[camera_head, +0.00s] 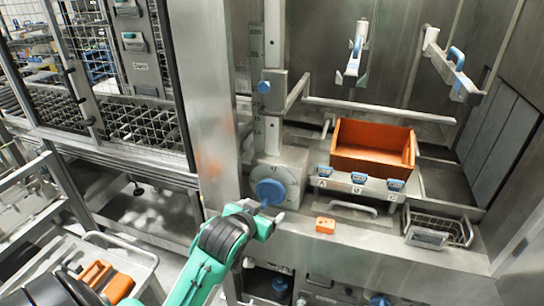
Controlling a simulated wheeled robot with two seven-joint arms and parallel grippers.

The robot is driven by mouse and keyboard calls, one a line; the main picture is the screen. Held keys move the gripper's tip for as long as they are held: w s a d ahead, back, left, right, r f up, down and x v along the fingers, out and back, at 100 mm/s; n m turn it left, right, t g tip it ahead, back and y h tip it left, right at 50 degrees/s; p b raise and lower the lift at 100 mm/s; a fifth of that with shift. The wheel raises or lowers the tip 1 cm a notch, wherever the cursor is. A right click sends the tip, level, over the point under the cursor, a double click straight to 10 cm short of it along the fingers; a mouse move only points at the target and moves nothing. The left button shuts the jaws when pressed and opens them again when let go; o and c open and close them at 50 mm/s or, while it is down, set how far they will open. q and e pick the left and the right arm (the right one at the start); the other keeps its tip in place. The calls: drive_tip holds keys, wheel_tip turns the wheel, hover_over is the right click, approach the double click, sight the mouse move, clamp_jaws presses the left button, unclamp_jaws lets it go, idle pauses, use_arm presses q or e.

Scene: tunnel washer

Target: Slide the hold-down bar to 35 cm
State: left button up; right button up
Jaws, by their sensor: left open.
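The hold-down bar (380,110) is a grey rail running across the washer chamber above the orange crate (372,147). At its left end a grey bracket with a blue knob (264,87) sits on a vertical post. An upright scale (257,45) runs along this post; its figures are too small to read. A large blue knob (271,191) sits on a round dial plate below. My left gripper (271,215), on a teal arm from below, is open at this lower knob, below the bracket. I cannot tell whether it touches the knob. My right gripper is out of view.
A small orange block (325,225) lies on the front ledge, with a wire basket (438,228) to its right. Blue-handled fittings (355,50) hang above the crate. A steel column (205,100) stands left of the post. A cart (130,262) is at lower left.

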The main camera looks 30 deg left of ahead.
sight(269, 114)
use_arm(q)
drive_tip(key=w+a+r+n+t+y, duration=0.1)
drive_tip(key=w+a+r+t, duration=0.2)
drive_tip(key=r, duration=0.6)
drive_tip(key=w+a+r+n+t+y, duration=0.1)
drive_tip(key=w+a+r+t, duration=0.2)
drive_tip(key=r, duration=0.6)
drive_tip(key=shift+g, duration=0.4)
drive_tip(key=p+x, duration=0.4)
drive_tip(key=x, duration=0.8)
drive_tip(key=shift+w+a+f+p, duration=0.1)
drive_tip(key=shift+w+p, duration=0.25)
drive_tip(key=shift+x, duration=0.8)
drive_tip(key=shift+f, duration=0.15)
